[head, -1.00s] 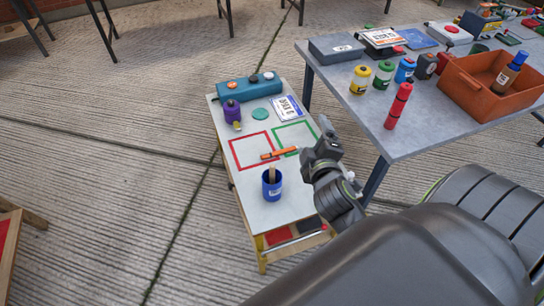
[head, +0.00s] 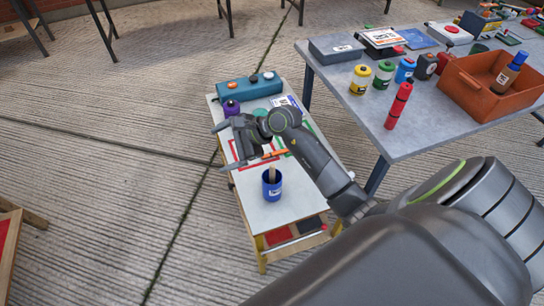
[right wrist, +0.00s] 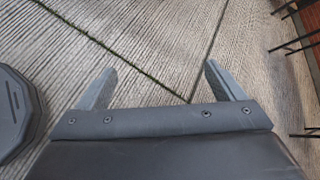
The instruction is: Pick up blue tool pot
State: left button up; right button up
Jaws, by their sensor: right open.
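The blue tool pot (head: 272,188) stands upright on the near part of the small white-topped cart (head: 284,211) in the head view. A wooden handle (head: 272,173) sticks up out of it. My right gripper (head: 226,147) is open and empty, above the cart's left edge, beyond and to the left of the pot, its fingers pointing left. In the right wrist view, my right gripper (right wrist: 161,84) shows two spread fingers with only floor between them; the pot is not in that view. My left gripper is not in view.
An orange tool (head: 275,154) lies just beyond the pot. A teal box (head: 249,88) and a purple container (head: 231,108) stand at the cart's far end. The grey table (head: 350,110) at right holds colored bottles and an orange bin (head: 485,99).

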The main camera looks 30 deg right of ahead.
jog(key=d+f+n+g+h, duration=0.2)
jog(key=d+f+g+h, duration=0.15)
jog(key=d, duration=0.25)
jog(key=n+g+h, duration=0.2)
jog(key=g+h, duration=0.2)
jog(key=h, duration=0.1)
send_over(272, 167)
jog(key=shift+t, duration=0.25)
notch_tip(272, 167, down, 11)
jog(key=b, duration=1.1)
jog(key=shift+f+b, duration=0.2)
jog(key=shift+b, duration=0.15)
jog(key=shift+f+b, duration=0.85)
jog(key=shift+b, duration=0.05)
jog(key=f+b, duration=0.2)
jog(key=shift+w+d+f+b, duration=0.15)
jog(key=shift+w+d+b, duration=0.05)
jog(key=shift+b, duration=0.15)
jog(key=shift+f, duration=0.9)
jog(key=shift+c, duration=0.4)
jog(key=c, duration=1.5)
